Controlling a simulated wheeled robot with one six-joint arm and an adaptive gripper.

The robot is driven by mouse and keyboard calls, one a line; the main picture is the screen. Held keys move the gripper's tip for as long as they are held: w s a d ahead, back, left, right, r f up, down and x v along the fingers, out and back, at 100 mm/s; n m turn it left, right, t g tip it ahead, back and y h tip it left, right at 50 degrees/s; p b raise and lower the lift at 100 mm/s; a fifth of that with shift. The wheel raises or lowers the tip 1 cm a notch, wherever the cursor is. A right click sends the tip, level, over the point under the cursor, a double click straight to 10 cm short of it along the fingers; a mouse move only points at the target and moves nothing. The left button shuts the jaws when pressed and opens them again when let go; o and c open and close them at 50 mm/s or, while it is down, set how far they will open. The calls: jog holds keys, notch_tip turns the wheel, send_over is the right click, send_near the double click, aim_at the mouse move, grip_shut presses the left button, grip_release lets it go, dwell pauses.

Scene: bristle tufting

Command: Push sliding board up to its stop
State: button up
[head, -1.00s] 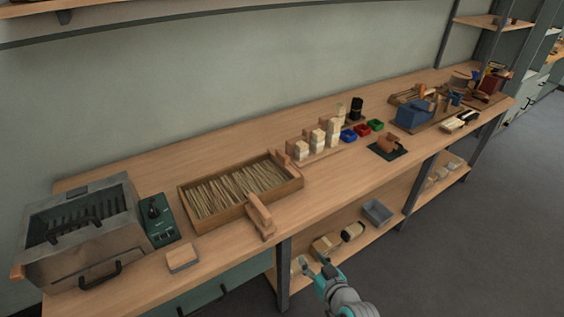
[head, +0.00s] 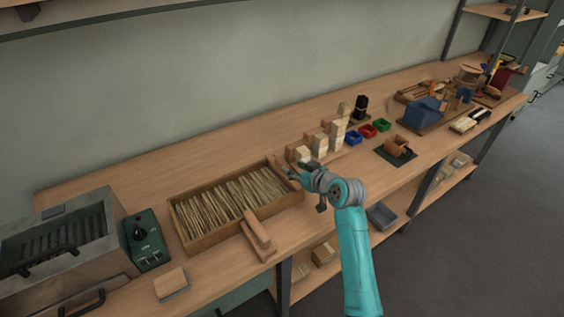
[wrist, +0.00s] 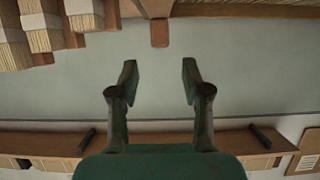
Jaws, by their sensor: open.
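A wooden tray (head: 185,228) full of pale bristles lies on the bench. An upright wooden piece (head: 279,161) stands at its right end, partly behind my gripper. It seems to be the end of the sliding board, but I cannot tell for certain. In the wrist view a brown wooden tab (wrist: 159,32) shows at the top, beyond the fingers and lined up with the gap between them. My gripper (head: 287,171) is over the bench at the tray's right end. In the wrist view its fingers (wrist: 160,68) are apart with nothing between them.
Blue (head: 353,138), red (head: 367,131) and green (head: 382,125) bins lie beyond. A wooden brush-like piece (head: 257,232) sits at the tray's front; a metal machine (head: 60,245) stands left.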

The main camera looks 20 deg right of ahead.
aim_at(284, 164)
jog(key=x, duration=0.8)
jog(key=shift+w+a+f, duration=0.1)
jog(key=shift+w, duration=0.05)
grip_shut()
